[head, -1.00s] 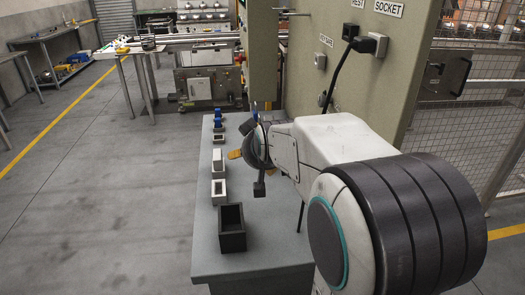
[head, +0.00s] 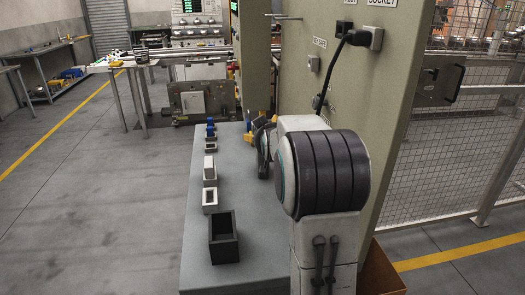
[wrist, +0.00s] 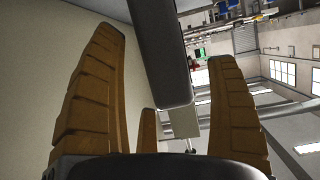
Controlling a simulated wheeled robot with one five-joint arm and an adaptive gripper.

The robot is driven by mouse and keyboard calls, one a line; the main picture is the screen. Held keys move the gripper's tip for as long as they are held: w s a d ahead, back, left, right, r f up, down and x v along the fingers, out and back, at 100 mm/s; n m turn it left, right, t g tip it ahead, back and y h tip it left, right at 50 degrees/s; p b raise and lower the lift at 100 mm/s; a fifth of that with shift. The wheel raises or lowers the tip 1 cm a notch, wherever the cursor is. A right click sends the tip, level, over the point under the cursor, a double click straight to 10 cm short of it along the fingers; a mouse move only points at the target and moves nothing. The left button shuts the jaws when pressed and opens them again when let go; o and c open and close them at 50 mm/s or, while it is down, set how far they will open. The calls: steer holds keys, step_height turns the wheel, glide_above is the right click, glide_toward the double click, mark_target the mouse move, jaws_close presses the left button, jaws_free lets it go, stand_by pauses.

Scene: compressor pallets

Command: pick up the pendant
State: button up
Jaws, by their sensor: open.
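My gripper (head: 250,138) shows only in part in the head view, beyond my arm above the far part of the grey table. In the wrist view its ochre fingers (wrist: 158,95) are spread wide. A long dark grey body (wrist: 160,50) with a rounded end lies between and beyond the fingers there. It may be the pendant, but I cannot tell for sure. It does not visibly touch either finger. In the head view I cannot make out the pendant; my arm hides much of the area beside the panel.
The grey table (head: 192,255) holds a black open box (head: 223,237), pale blocks (head: 210,200) and small blue parts (head: 211,128) along its left side. An olive panel (head: 385,115) with a plugged black cable (head: 325,88) stands close right of my arm. Open floor lies left.

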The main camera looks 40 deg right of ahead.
steer(key=shift+x, duration=1.3)
steer(key=shift+r, duration=0.1)
steer(key=c, duration=1.4)
